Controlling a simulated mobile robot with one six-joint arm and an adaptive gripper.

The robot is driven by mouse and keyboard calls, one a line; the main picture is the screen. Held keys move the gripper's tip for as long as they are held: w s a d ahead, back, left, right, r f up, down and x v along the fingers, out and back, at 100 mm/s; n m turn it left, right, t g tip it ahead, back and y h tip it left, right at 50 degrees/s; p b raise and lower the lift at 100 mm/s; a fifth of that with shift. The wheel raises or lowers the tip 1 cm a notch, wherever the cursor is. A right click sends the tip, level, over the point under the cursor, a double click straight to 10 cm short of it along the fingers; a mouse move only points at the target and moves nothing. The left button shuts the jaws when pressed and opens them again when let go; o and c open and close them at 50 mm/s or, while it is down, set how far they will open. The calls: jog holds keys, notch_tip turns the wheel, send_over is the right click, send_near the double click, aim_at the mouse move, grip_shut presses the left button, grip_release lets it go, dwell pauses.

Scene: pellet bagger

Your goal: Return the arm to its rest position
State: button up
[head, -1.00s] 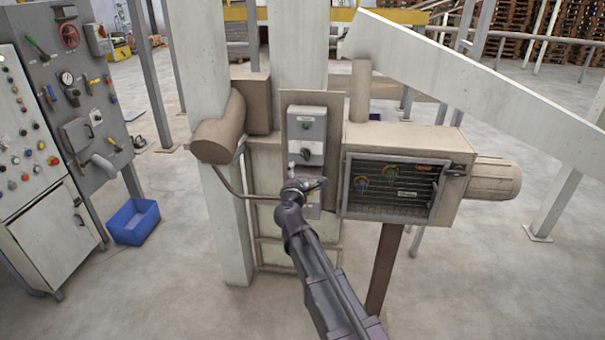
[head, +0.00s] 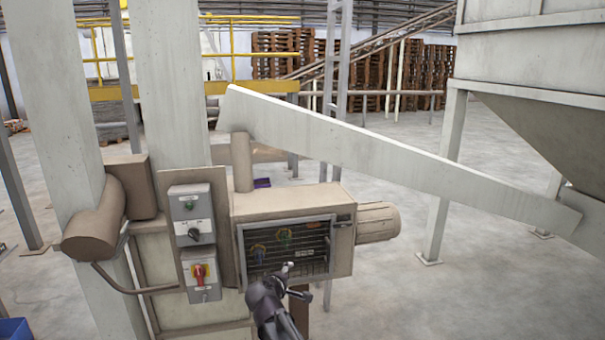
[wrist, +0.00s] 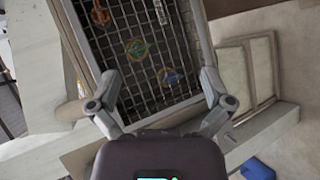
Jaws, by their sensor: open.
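My gripper (head: 288,270) is in front of the lower part of the machine's meshed panel (head: 270,248) in the head view. In the wrist view my gripper (wrist: 165,100) has its two fingers spread wide with nothing between them. The meshed panel (wrist: 150,75) shows beyond the fingers, with coloured round marks behind its grid. I cannot tell the exact gap between the fingers and the panel. My arm comes up from the bottom of the head view.
Left of the panel is a grey control box (head: 192,215) with a black knob, above a box with a red handle (head: 199,275). A motor (head: 378,222) sticks out right. A sloping white beam (head: 400,160) crosses above. A blue bin (head: 14,330) is at lower left. Floor at right is open.

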jog(key=s+d+f+m+g, duration=0.3)
jog(key=s+d+f+m, duration=0.1)
jog(key=d, duration=0.4)
jog(key=s+d+f+m+g, duration=0.3)
jog(key=s+d, duration=0.2)
jog(key=d, duration=0.2)
jog(key=s+d+f+m+g+y, duration=0.2)
jog(key=s+d+m+g, duration=0.1)
jog(key=s, duration=0.3)
jog(key=s+d+f+m+g+y, duration=0.1)
jog(key=s+d+m+g+y, duration=0.1)
jog(key=s, duration=0.4)
jog(key=shift+s+d+f+m+g, duration=0.4)
jog(key=shift+d+m+g, duration=0.2)
jog(key=shift+d+m, duration=0.2)
jog(key=shift+w, duration=0.1)
